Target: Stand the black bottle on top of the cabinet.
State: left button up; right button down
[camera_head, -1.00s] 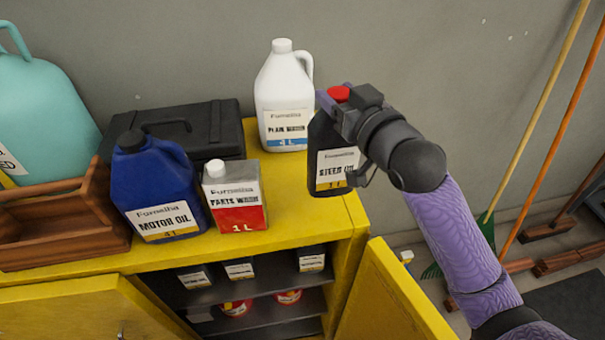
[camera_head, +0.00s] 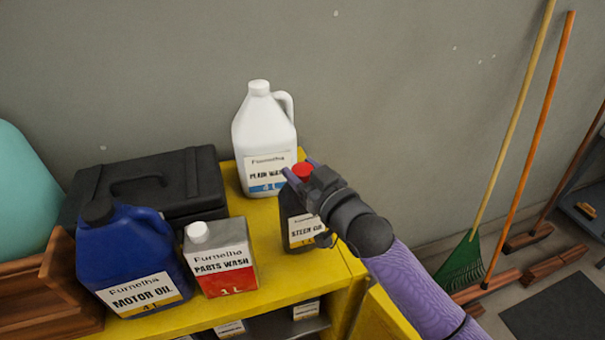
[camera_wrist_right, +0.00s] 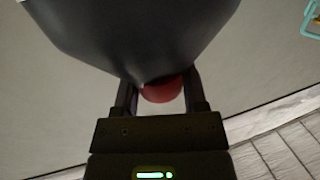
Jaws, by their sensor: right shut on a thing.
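The black bottle (camera_head: 302,230) has a red cap (camera_head: 303,169) and a label that reads as steer oil. It is upright at the right end of the yellow cabinet's top (camera_head: 262,222). I cannot tell whether its base touches the top. My right gripper (camera_head: 299,167) is shut on the black bottle near its cap. In the right wrist view, the dark bottle body (camera_wrist_right: 140,35) fills the upper middle and its red cap lies between the fingers. My left gripper is not in view.
A white jug (camera_head: 262,135) stands behind the bottle. A parts wash can (camera_head: 225,275), a blue motor oil jug (camera_head: 130,255) and a black case (camera_head: 150,180) stand to the left. A yellow strip is bare between can and bottle. A rake (camera_head: 464,262) leans at the right.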

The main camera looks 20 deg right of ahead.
jog(key=shift+f, duration=0.1)
jog(key=shift+c, duration=0.7)
grip_release()
jog(key=shift+f, duration=0.2)
jog(key=shift+s+r, duration=0.15)
jog(key=shift+s, duration=0.05)
jog(key=b+v, duration=0.1)
jog(key=v, duration=1)
jog(key=shift+s, duration=0.35)
jog(key=shift+d, duration=0.15)
